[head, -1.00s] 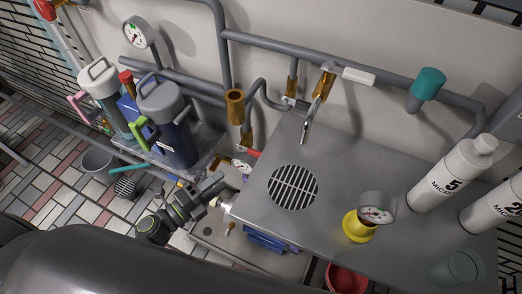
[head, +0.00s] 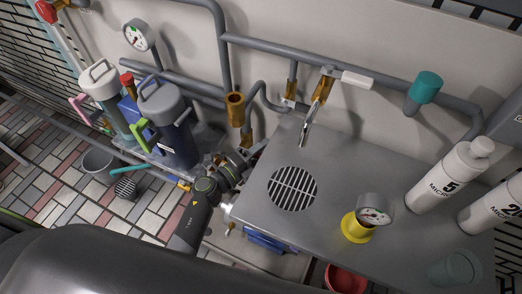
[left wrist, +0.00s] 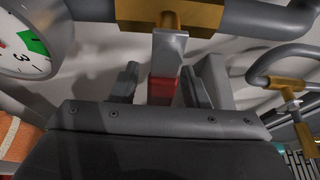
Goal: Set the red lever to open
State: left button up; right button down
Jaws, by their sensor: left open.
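The red lever (left wrist: 162,89) shows in the left wrist view as a grey handle with a red part, reaching from a brass valve body (left wrist: 170,14) on a grey pipe. My left gripper (left wrist: 163,84) is open, with one finger on each side of the red part. I see gaps, so the fingers do not look closed on it. In the head view my left gripper (head: 252,152) is beside the left edge of the grey counter, below the brass fitting, and the lever is hidden behind it. My right gripper is not in view.
The grey counter (head: 330,200) is close to the right of my left gripper. A pressure gauge (left wrist: 28,38) is near on the left in the wrist view. Pipes run along the wall behind.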

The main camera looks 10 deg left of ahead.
pick_arm(q)
grip_shut()
dwell(0.5)
jog(key=shift+a+r+n+t+p, duration=0.15)
jog(key=shift+r+n+t+p, duration=0.25)
jog(key=shift+n, duration=0.85)
jog(key=shift+a+r+n+t+p, duration=0.2)
jog(key=shift+r+n+t, duration=0.45)
jog(key=shift+n, duration=0.55)
jog(key=shift+a+r+n+t+p, duration=0.25)
jog(key=shift+r+n, duration=0.35)
jog(key=shift+n, duration=0.65)
grip_release()
jog(key=shift+w, duration=0.1)
